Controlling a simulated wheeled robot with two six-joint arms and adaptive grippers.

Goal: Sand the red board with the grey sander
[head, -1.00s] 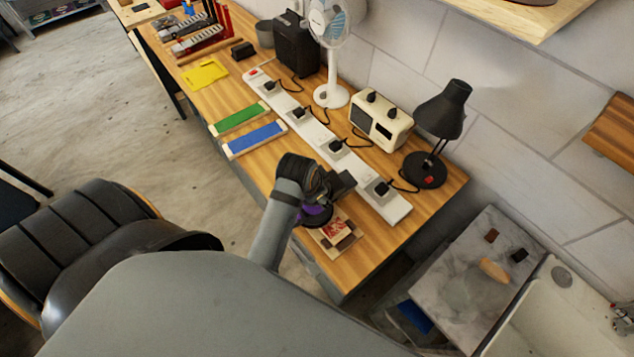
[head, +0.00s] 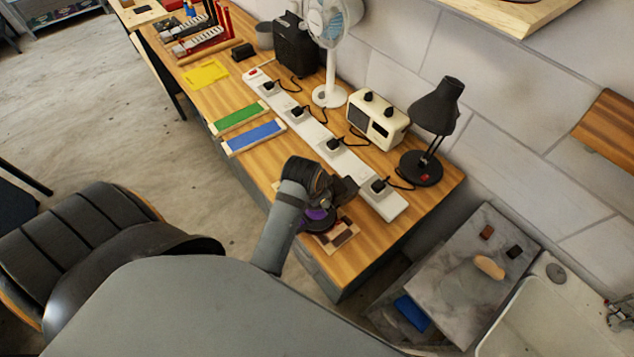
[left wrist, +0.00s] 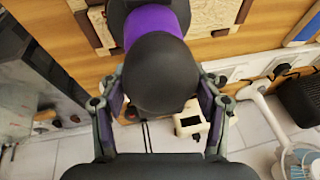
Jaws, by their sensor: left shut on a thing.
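My left gripper (head: 338,192) is shut on the grey sander, which has a purple band (head: 318,217). In the left wrist view the dark rounded sander body (left wrist: 160,75) sits between the two fingers. The sander is down at the red board (head: 346,236), near the bench's front right end, and covers its left part. The visible part of the board is tan with dark reddish-brown patches. Contact under the sander is hidden. My right gripper is not in view.
A green board (head: 240,118) and a blue board (head: 254,137) lie along the front edge. A white power strip (head: 323,143) with plugs runs behind them. A black lamp (head: 437,110), cream radio (head: 377,120) and fan (head: 328,95) stand at the back.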

